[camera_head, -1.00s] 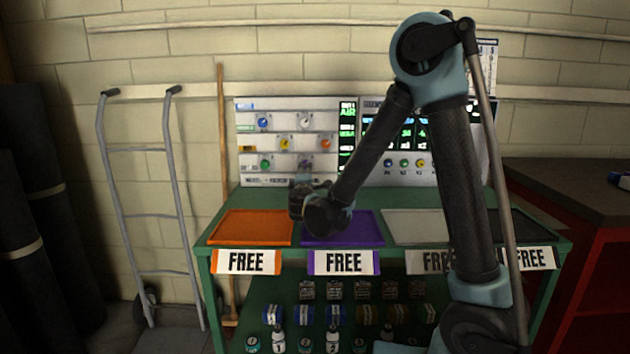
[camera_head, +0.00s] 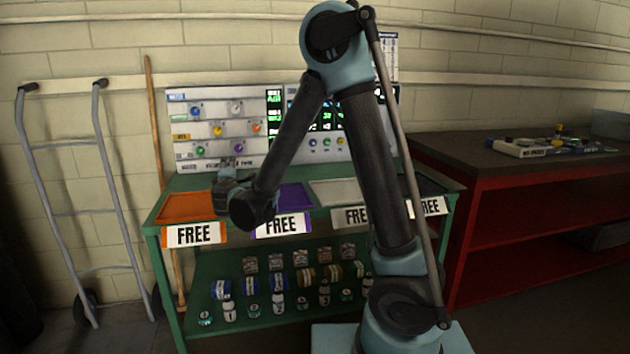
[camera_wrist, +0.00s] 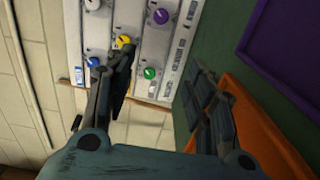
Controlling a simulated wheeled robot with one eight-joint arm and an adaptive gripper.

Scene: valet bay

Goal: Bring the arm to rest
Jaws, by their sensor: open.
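My gripper (camera_head: 230,172) is above the back of the green bench, in front of the control panel (camera_head: 215,130) with its coloured knobs. In the wrist view its two fingers (camera_wrist: 160,95) stand wide apart with nothing between them. The gripper hides part of the orange tray (camera_head: 185,208), and the forearm hides part of the purple tray (camera_head: 292,196).
The green bench (camera_head: 160,222) also holds a grey tray (camera_head: 338,191); FREE labels hang along its front. Bottles and boxes stand on its lower shelf (camera_head: 205,300). A hand truck (camera_head: 70,214) and a wooden pole (camera_head: 155,130) lean at left. A red workbench (camera_head: 440,160) stands at right.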

